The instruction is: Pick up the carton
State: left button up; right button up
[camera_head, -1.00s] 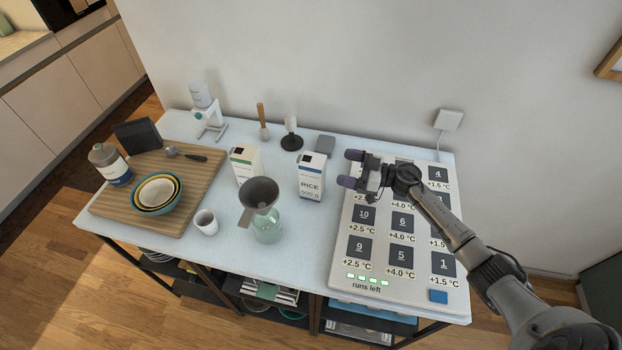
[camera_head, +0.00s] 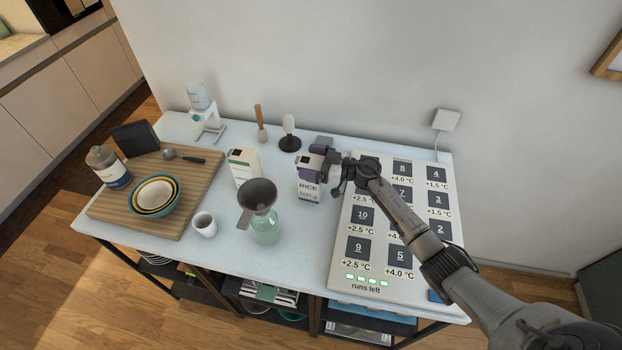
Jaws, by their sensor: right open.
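A white carton marked RICE (camera_head: 308,188) stands upright on the table, left of the panel with numbered squares. A second white carton with a green stripe (camera_head: 243,167) stands upright to its left. My right gripper (camera_head: 317,161) is open at the top of the rice carton, reaching in from the right. Its fingers hide part of the carton's upper end. I cannot tell whether they touch it. My left gripper is not in view.
A funnel on a glass bottle (camera_head: 265,230) and a white cup (camera_head: 204,224) stand in front. A dark-based stand (camera_head: 290,142) is behind. The numbered panel (camera_head: 343,262) fills the right side.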

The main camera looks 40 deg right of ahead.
jog(key=c, duration=1.7)
jog(key=shift+r, duration=0.2)
